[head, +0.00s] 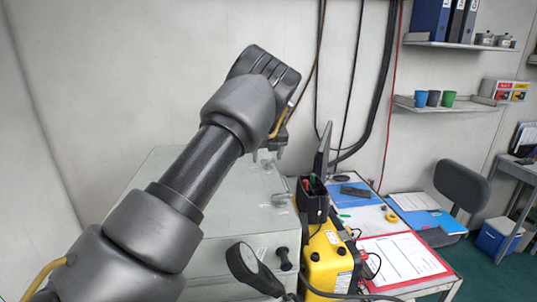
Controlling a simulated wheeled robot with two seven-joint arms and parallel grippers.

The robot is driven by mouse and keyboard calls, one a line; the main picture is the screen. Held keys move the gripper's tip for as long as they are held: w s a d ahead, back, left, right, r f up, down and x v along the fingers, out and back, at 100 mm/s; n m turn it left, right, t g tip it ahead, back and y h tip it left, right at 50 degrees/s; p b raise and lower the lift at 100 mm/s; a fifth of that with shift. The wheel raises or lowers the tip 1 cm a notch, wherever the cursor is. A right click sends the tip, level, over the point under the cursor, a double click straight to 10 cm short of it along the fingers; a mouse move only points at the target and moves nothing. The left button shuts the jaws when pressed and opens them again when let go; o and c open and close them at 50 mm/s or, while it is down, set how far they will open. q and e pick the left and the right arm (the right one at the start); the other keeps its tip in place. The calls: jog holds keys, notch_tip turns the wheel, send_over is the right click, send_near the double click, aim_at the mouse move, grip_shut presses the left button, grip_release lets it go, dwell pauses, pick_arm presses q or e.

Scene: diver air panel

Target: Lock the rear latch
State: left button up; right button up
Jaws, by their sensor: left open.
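A large pale grey-green case (235,190) stands in the middle, partly covered by my left arm. Small metal latch hardware (281,200) sits along its right edge. A further small metal piece (268,166) is farther back on the same edge, and I cannot tell whether this rear latch is locked. My left gripper (267,152) is open and points down over the far right edge of the case, close to that rear piece. Whether it touches is too small to tell. Nothing shows between its fingers. My right gripper is not in view.
A yellow unit (327,260) with a black top stands close at the case's right. A black round-headed part (252,268) and a black knob (283,258) are in front. A white table with a red-edged sheet (400,258) is at right. Dark cables run down the wall.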

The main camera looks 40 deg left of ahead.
pick_arm(q)
jog(key=shift+a+f, duration=0.1)
jog(key=shift+f, duration=0.05)
jog(key=shift+w+f, duration=0.15)
jog(key=shift+w, duration=0.15)
jog(key=shift+c, duration=0.7)
jog(key=shift+w+f, duration=0.1)
jog(key=shift+w, duration=0.1)
jog(key=shift+c, duration=1.3)
jog(key=shift+s, duration=0.1)
jog(key=c, duration=0.6)
jog(key=shift+a+m+b, duration=0.1)
jog(key=shift+m+b, duration=0.3)
jog(key=shift+m, duration=0.3)
jog(key=o, duration=1)
jog(key=shift+s+r, duration=0.15)
jog(key=shift+r, duration=0.05)
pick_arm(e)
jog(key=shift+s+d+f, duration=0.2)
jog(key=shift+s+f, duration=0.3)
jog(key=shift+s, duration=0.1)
